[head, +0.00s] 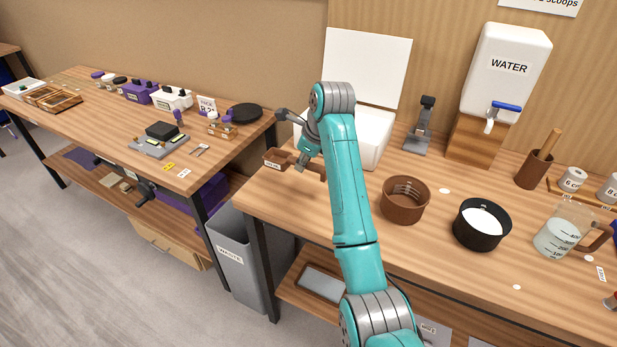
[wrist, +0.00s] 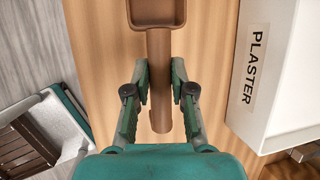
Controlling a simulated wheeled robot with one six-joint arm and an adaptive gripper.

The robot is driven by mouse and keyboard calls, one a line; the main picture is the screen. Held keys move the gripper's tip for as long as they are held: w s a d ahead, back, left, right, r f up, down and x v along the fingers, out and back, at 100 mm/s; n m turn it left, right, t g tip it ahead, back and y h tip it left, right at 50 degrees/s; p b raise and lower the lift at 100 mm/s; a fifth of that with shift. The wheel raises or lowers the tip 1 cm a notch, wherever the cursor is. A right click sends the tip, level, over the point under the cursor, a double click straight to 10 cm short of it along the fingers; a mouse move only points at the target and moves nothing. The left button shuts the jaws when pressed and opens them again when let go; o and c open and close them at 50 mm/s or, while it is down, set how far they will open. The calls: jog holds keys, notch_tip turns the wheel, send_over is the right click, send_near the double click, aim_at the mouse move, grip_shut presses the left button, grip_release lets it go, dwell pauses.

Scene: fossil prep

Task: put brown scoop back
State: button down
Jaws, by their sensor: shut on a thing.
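The brown scoop (wrist: 159,88) has a square, open bowl at the top of the wrist view and a straight handle running down between my fingers. My gripper (wrist: 160,70) is shut on that handle. In the head view the scoop (head: 276,158) shows at the left end of the right bench, with a small white label on its bowl. My gripper (head: 306,162) is over its handle and hides part of it. I cannot tell whether the scoop touches the bench top or is just above it.
A white plaster box (wrist: 268,75) stands close on the right; its raised lid (head: 367,65) shows in the head view. A brown bowl (head: 406,204) and black bowl (head: 482,228) stand further right. A gap with a grey waste bin (head: 240,265) separates the benches.

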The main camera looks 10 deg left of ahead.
jog(key=shift+a+f, duration=0.1)
jog(key=shift+f, duration=3.05)
jog(key=c, duration=1)
grip_release()
jog(key=shift+f, duration=0.1)
jog(key=v, duration=1.2)
jog(key=shift+s, duration=0.1)
